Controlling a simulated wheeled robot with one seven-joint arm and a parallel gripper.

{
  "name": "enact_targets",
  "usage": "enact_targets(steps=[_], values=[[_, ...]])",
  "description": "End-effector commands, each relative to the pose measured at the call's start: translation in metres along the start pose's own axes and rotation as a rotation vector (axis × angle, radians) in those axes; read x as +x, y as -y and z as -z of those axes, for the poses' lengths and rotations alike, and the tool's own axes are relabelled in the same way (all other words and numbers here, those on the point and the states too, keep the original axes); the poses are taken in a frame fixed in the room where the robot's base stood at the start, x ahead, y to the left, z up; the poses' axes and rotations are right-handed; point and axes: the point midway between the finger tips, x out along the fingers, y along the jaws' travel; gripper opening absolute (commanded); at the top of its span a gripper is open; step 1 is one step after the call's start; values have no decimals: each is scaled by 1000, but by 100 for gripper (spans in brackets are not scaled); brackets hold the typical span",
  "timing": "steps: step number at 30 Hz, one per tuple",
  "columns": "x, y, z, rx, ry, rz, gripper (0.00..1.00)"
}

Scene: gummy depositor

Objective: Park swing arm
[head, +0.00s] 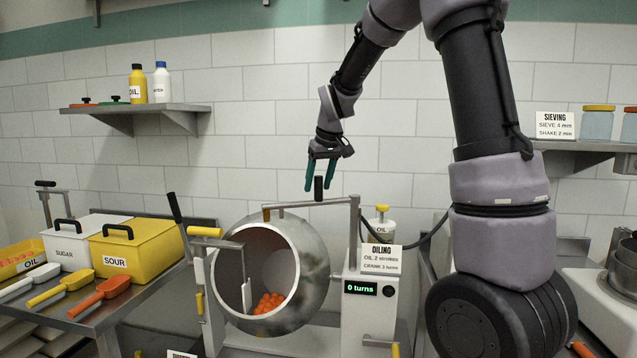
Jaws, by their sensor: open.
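The swing arm (290,206) is a grey bar that reaches left from the top of a grey post (354,235), over the upper front of the tilted metal drum (312,250). A black upright knob (319,189) stands on the bar. The drum holds several orange gummies (268,302). My gripper (319,185) points down with teal fingers apart, close to the knob's top. The fingertips appear on either side of the knob, but I cannot tell the depth or whether they touch it. The gripper is empty.
The display (360,288) reads 0 turns, under an oiling card (382,258). An oil pump bottle (380,227) stands behind the post. A side table at left holds the yellow sour bin (135,250), the white sugar bin (80,240) and several scoops. A wall shelf (140,108) is above.

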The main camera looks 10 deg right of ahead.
Motion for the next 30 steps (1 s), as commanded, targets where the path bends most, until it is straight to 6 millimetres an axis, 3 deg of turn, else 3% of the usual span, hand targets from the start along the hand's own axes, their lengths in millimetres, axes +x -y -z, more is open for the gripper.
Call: enact_targets(steps=[4, 5, 9, 10, 30], values=[[0, 0, 0, 0, 0, 0, 61], [0, 0, 0, 0, 0, 0, 57], [0, 0, 0, 0, 0, 0, 3], [0, 0, 0, 0, 0, 0, 0], [-1, 0, 0, 0, -1, 0, 0]])
